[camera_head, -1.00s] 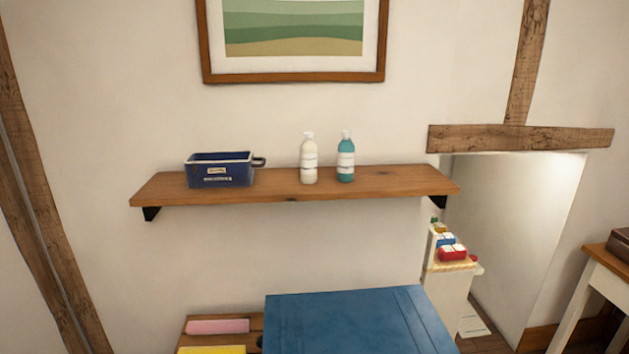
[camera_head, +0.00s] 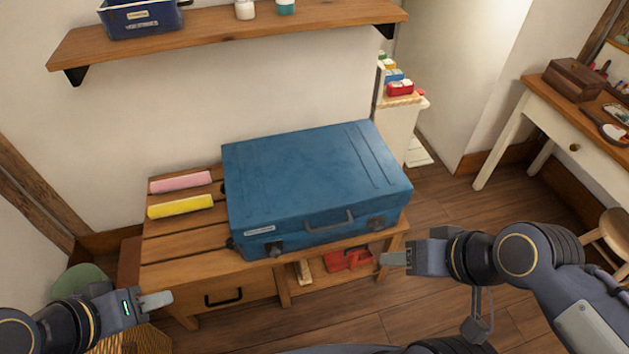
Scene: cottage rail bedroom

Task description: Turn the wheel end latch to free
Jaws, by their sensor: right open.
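A blue suitcase (camera_head: 310,175) lies flat on a wooden slatted bench (camera_head: 160,248). Its front face has a dark handle (camera_head: 330,221) between two dark latches, a left one (camera_head: 277,250) and a right one (camera_head: 376,223). Small dark wheel-like parts show at the suitcase's left end, so the left latch looks nearer the wheels. The latches' turn positions are too small to tell. My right gripper (camera_head: 393,258) is open and empty, in front of the right latch and apart from it. My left gripper (camera_head: 157,300) is empty in front of the bench's left part; its finger gap is not clear.
Pink (camera_head: 180,182) and yellow (camera_head: 180,206) rolls lie on the bench left of the suitcase. A red item (camera_head: 348,260) sits on the shelf below. A wall shelf (camera_head: 230,32) hangs above. A desk (camera_head: 540,95) and stool (camera_head: 606,236) stand right; floor between is clear.

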